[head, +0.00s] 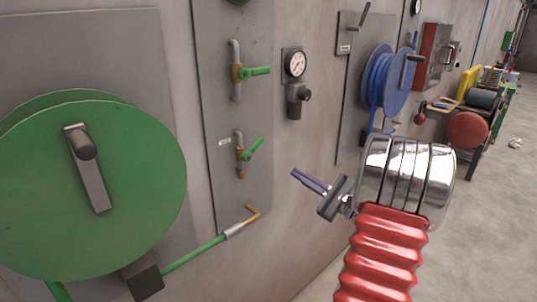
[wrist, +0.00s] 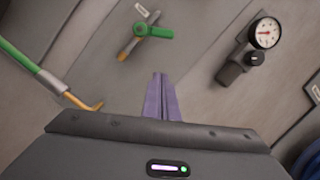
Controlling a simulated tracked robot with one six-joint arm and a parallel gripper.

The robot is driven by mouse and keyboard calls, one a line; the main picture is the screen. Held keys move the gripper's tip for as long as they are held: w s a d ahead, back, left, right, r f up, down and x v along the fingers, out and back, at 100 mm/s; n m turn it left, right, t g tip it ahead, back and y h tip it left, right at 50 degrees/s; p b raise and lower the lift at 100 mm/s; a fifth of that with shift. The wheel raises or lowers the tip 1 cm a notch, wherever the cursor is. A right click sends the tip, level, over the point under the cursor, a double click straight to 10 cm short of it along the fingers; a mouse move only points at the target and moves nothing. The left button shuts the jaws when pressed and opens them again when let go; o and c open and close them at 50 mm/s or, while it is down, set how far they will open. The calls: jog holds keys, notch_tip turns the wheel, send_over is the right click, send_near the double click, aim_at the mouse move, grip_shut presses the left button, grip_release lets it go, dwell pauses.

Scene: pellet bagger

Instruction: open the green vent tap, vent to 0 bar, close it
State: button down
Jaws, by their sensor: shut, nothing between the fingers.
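Two taps with green handles are on a grey wall panel in the head view. The upper tap (head: 255,71) has its handle level, across its vertical grey pipe. The lower tap (head: 252,150) has its handle slanting up to the right, beside a small white label. The lower tap also shows in the wrist view (wrist: 152,31), beyond my fingertips. A round white pressure gauge (head: 295,64) is right of the panel; its reading is too small to tell. My gripper (head: 296,174), with purple fingers, is shut and empty, right of and below the lower tap, apart from it.
A green hose reel (head: 150,190) stands out at left. Its green hose ends in an orange bent tip (head: 250,212) below the lower tap. A blue hose reel (head: 378,80) is farther right. Open floor (head: 500,200) lies at right.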

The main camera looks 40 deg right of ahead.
aim_at(254, 148)
dwell(0.3)
jog(key=w+a+r, duration=0.4)
jog(key=w+r, duration=0.1)
jog(key=w, duration=0.4)
jog(key=shift+w+r, duration=0.25)
jog(key=shift+w, duration=0.1)
jog(key=shift+s+d, duration=0.1)
jog(key=shift+d, duration=0.1)
dwell(0.4)
